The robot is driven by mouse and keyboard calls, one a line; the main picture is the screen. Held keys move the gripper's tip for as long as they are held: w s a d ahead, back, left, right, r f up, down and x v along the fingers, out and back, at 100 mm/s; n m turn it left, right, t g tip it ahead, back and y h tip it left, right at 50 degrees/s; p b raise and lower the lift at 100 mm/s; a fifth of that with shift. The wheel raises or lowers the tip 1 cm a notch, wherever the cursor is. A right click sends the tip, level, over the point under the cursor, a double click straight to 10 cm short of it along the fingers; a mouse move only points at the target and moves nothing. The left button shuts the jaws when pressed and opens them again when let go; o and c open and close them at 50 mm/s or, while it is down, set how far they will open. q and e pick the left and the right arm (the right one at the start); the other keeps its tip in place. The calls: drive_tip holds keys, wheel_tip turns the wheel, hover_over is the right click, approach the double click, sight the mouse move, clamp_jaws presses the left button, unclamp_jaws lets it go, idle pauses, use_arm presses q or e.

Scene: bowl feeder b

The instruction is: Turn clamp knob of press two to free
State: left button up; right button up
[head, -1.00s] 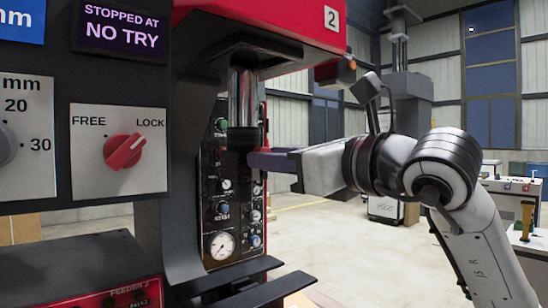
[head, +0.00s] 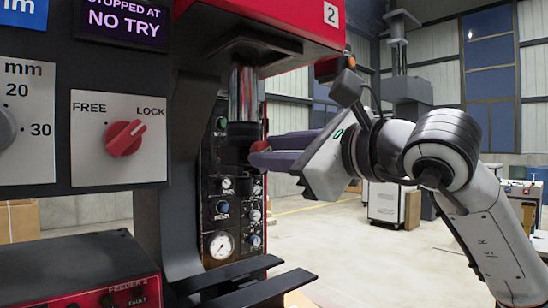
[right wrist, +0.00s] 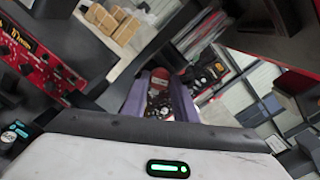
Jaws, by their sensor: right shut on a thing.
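Press two (head: 330,14), marked with a 2, has a red head and a steel ram above a dark clamp block. My right gripper (head: 268,160) reaches in from the right with its purple fingers against the side of that block. It is shut on a red knob (right wrist: 158,76), seen between the purple fingers in the right wrist view; the fingers hide most of it in the head view. On the near panel, a red selector knob (head: 125,138) between FREE and LOCK points toward LOCK. My left gripper is out of view.
Behind the ram stands a panel of gauges and valves (head: 221,244). Dark flat arms (head: 240,285) stick out below the gripper. A feeder box (head: 85,285) sits at lower left.

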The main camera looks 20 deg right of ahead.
use_arm(q)
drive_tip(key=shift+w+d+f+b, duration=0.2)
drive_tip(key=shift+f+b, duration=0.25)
drive_tip(key=shift+b, duration=0.3)
use_arm(e)
drive_tip(key=n, duration=1.1)
drive_tip(key=shift+a+n, duration=0.1)
drive_tip(key=shift+n, duration=0.3)
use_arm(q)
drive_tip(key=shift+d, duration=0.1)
use_arm(e)
drive_tip(key=o, duration=1.1)
drive_tip(key=shift+c, duration=0.2)
drive_tip(key=shift+s, duration=0.1)
use_arm(q)
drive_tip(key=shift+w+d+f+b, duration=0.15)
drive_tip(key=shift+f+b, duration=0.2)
drive_tip(key=shift+b, duration=0.45)
use_arm(e)
drive_tip(key=v, duration=1)
